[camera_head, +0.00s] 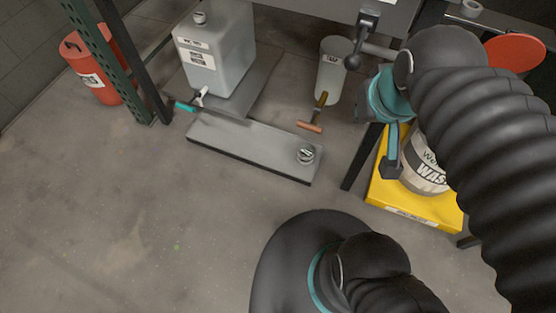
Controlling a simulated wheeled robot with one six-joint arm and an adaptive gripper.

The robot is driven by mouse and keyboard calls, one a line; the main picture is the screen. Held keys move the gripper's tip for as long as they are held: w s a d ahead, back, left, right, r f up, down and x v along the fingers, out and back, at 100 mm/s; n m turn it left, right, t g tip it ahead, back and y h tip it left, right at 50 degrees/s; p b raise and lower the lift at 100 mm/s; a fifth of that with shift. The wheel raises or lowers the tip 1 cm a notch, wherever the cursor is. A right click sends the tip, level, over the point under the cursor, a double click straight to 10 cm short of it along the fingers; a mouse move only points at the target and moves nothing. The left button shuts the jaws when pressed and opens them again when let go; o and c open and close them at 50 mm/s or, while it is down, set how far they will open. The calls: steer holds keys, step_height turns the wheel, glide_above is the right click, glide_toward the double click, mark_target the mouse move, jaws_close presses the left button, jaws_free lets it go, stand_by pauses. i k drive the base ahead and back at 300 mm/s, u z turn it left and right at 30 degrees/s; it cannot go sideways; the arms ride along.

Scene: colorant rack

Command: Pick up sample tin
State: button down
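A small round silver object (306,155), which looks like the sample tin, sits upright near the right end of a low grey platform (235,143) on the floor. My gripper (390,170) appears at the end of my arm, to the right of the tin and clear of it, in front of the yellow stand. Only one teal finger with a dark tip shows clearly, so its opening cannot be told. Nothing is seen held in it.
A white jug (216,50) and a pale cylinder (331,72) stand behind the platform. A brush-like tool (312,126) is nearby. A white waste pail (424,172) stands on a yellow stand (412,208). A red bucket (92,68) is left. Left foreground floor is clear.

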mark_target(307, 151)
steer(key=u, duration=2.1)
steer(key=k, duration=0.75)
steer(key=z, duration=0.65)
steer(key=i, duration=0.5)
